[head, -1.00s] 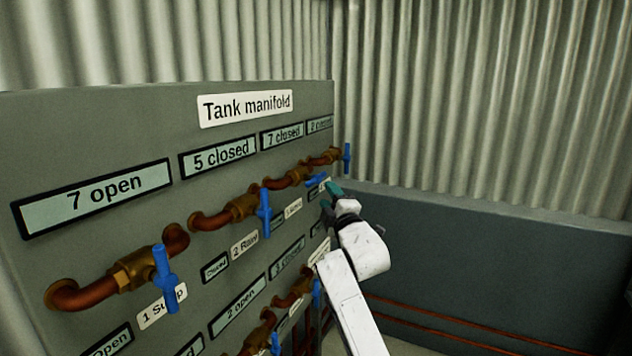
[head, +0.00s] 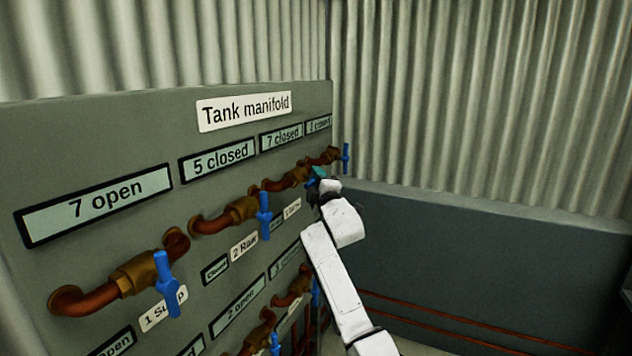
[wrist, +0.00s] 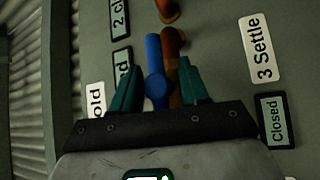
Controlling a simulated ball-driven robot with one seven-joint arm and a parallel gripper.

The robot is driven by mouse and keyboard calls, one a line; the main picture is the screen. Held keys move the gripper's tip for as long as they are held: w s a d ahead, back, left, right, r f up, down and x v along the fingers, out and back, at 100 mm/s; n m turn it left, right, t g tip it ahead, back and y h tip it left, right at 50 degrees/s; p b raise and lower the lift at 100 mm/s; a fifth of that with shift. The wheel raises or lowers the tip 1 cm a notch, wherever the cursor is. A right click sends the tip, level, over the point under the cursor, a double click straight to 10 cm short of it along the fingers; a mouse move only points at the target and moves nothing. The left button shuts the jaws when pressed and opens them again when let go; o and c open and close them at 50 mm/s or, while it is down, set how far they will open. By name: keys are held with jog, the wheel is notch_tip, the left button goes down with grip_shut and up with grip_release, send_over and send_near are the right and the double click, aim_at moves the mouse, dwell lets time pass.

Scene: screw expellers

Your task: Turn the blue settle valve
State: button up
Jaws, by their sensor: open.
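The blue settle valve handle (wrist: 154,70) shows in the wrist view, lying lengthwise between the two teal fingers of my gripper (wrist: 157,62). The fingers are open, one on each side of it, with a visible gap at least on the left. The label "3 Settle" (wrist: 262,48) is to the right, with a "Closed" plate (wrist: 275,119) below it. In the head view my gripper (head: 317,176) is at the third upper valve and hides most of its handle. The display above reads "7 closed" (head: 282,137).
The Tank manifold panel (head: 60,140) carries several other blue handles, including one nearby on the Raw valve (head: 264,215) and one at the far end (head: 345,158). Copper pipes (head: 95,292) stick out from it. Right of my arm, before the dark low wall (head: 480,260), is open room.

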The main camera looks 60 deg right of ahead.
grip_shut()
dwell(0.3)
jog(key=shift+m+g+y+p, duration=0.4)
jog(key=shift+m+p, duration=0.2)
jog(key=shift+p, duration=0.5)
jog(key=shift+m+g+y+p, duration=0.5)
jog(key=shift+m+g+p, duration=0.1)
jog(key=shift+m+p, duration=0.15)
jog(key=m+g+y, duration=0.2)
jog(key=shift+a+f+m+y, duration=0.15)
jog(key=shift+m+y, duration=0.1)
jog(key=shift+y, duration=0.15)
jog(key=shift+f+m+g+y, duration=0.1)
jog(key=shift+m+g+y, duration=0.5)
jog(key=shift+m+y, duration=0.6)
jog(key=shift+y, duration=0.4)
jog(key=shift+a, duration=0.1)
